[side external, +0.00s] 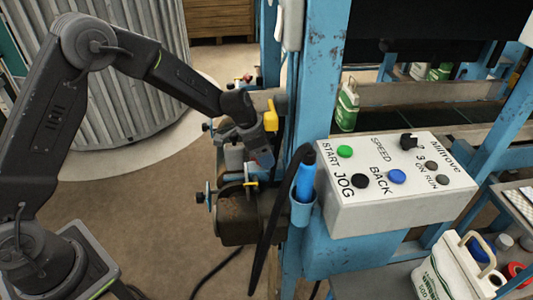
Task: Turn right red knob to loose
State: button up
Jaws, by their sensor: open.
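The sewing machine head (238,228) hangs on the left side of the blue frame post, with several small coloured knobs and discs on it. A small red knob-like part (247,77) shows at its upper back, beside yellow pieces. I cannot make out clearly which part is the right red knob; my wrist and gripper hide some of the machine. My gripper (262,163) reaches down in front of the machine's middle, close to its parts. It is open, with no object seen between its fingers. I cannot tell whether it touches anything.
A control box (397,185) with buttons stands right of the blue post (318,95). A blue-handled tool (305,180) sits in a holder on the post, and a black cable hangs beside it. A ribbed silo (120,100) stands behind my arm. White containers (440,275) sit at lower right.

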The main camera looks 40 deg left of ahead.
jog(key=v, duration=1.3)
jog(key=shift+a, duration=0.1)
jog(key=s+r+n+t+y, duration=0.1)
jog(key=s+r+n, duration=0.3)
jog(key=s+r, duration=0.7)
jog(key=s+a+f+n+y, duration=0.1)
jog(key=s+n, duration=0.1)
jog(key=s, duration=0.6)
jog(key=s+a+f+n+t+y, duration=0.1)
jog(key=s+n, duration=0.1)
jog(key=s, duration=0.7)
jog(key=shift+s+a+f+n, duration=0.25)
jog(key=shift+s+f+n, duration=0.05)
jog(key=shift+n, duration=0.1)
